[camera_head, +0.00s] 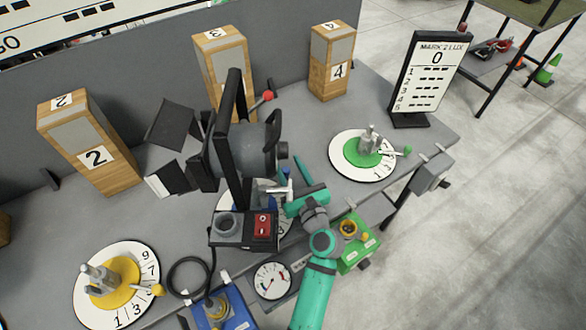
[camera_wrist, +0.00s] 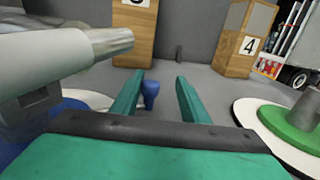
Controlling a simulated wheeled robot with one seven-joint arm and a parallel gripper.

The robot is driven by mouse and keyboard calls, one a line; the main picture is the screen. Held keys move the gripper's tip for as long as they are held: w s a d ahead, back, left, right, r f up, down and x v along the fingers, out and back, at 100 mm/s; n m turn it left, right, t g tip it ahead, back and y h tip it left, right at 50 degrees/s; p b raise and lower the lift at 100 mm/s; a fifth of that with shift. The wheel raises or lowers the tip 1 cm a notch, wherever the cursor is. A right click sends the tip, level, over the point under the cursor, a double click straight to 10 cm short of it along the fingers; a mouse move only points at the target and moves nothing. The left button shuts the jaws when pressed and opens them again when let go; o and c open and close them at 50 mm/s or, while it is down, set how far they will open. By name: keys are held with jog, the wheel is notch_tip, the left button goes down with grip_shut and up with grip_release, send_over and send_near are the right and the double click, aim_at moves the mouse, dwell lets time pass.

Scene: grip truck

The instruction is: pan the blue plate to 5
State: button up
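The blue plate (camera_head: 238,203) sits on a white dial at the middle of the bench, mostly hidden behind the black lamp and its base in the head view. Its blue surface shows at the left of the wrist view (camera_wrist: 15,152). Its dial numbers cannot be read. A small blue knob (camera_wrist: 150,92) stands up beyond the fingers, between them in the picture. My gripper (camera_head: 291,180) is open beside the plate's right side, with nothing held. Its two teal fingers (camera_wrist: 160,92) are apart. A silver post (camera_wrist: 80,52) is close at the upper left.
The black lamp (camera_head: 240,150) stands over the plate. A green plate (camera_head: 362,150) is at the right, a yellow plate (camera_head: 112,283) at the left front. A green box (camera_head: 357,243) is near my arm.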

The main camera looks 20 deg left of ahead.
jog(key=shift+a, duration=0.55)
jog(key=shift+s+d, duration=0.1)
jog(key=shift+d, duration=0.5)
jog(key=shift+s+d, duration=0.45)
jog(key=shift+d, duration=0.3)
jog(key=shift+s+d, duration=0.7)
jog(key=shift+d, duration=0.45)
jog(key=shift+s+d, duration=0.7)
jog(key=shift+d, duration=0.4)
jog(key=shift+s+d, duration=0.7)
jog(key=shift+d, duration=0.45)
jog(key=shift+s+d, duration=0.3)
jog(key=shift+d, duration=0.3)
jog(key=shift+s+d, duration=0.25)
jog(key=shift+d, duration=0.3)
jog(key=shift+o, duration=0.5)
jog(key=shift+s+d, duration=0.1)
jog(key=v, duration=1)
jog(key=shift+s, duration=0.45)
jog(key=shift+c, duration=0.5)
